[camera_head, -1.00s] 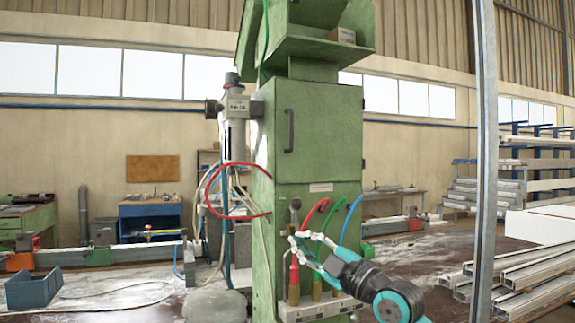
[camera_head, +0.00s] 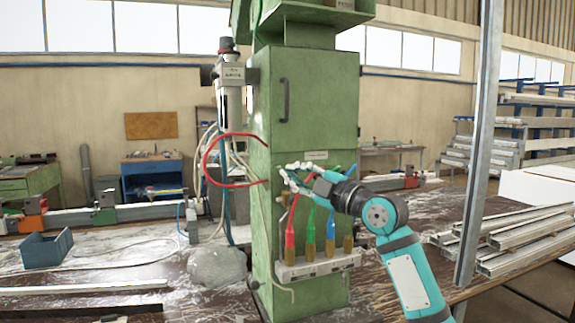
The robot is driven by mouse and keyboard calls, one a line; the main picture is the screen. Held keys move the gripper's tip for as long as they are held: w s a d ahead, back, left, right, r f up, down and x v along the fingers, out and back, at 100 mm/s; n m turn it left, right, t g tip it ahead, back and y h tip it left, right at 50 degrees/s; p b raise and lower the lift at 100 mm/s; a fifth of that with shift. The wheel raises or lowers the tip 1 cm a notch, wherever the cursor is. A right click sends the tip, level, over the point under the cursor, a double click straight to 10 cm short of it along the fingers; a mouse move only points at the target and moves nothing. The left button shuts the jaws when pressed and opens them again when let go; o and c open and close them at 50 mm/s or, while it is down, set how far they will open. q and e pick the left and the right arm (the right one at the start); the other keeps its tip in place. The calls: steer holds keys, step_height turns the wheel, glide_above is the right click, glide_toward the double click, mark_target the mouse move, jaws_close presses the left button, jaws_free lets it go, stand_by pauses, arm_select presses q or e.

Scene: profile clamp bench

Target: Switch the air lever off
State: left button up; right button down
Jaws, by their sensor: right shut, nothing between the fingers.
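A green column (camera_head: 302,110) stands in the middle of the view. A pale valve block (camera_head: 318,266) is low on its front, with red (camera_head: 290,230), blue (camera_head: 311,231) and green (camera_head: 331,225) hose fittings on brass stems. My right gripper (camera_head: 284,176) is shut and empty, in front of the column above the left end of the block. Its pale fingers point left and cover the place where the lever's knob would be. I cannot make out the lever's position or whether the fingers touch it. My left gripper is not in view.
A grey air unit (camera_head: 231,90) hangs on the column's left side, with a red hose loop (camera_head: 207,160) beside it. A blue bin (camera_head: 46,249) sits on the bench at left. Metal profiles (camera_head: 525,240) lie at right behind a grey upright post (camera_head: 479,150).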

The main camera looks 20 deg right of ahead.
steer(key=p+x, duration=0.3)
steer(key=x, duration=0.5)
steer(key=d, duration=0.1)
steer(key=d+f, duration=0.1)
steer(key=d+p, duration=0.1)
steer(key=d, duration=0.1)
steer(key=shift+s+d+f, duration=0.1)
steer(key=shift+f, duration=0.25)
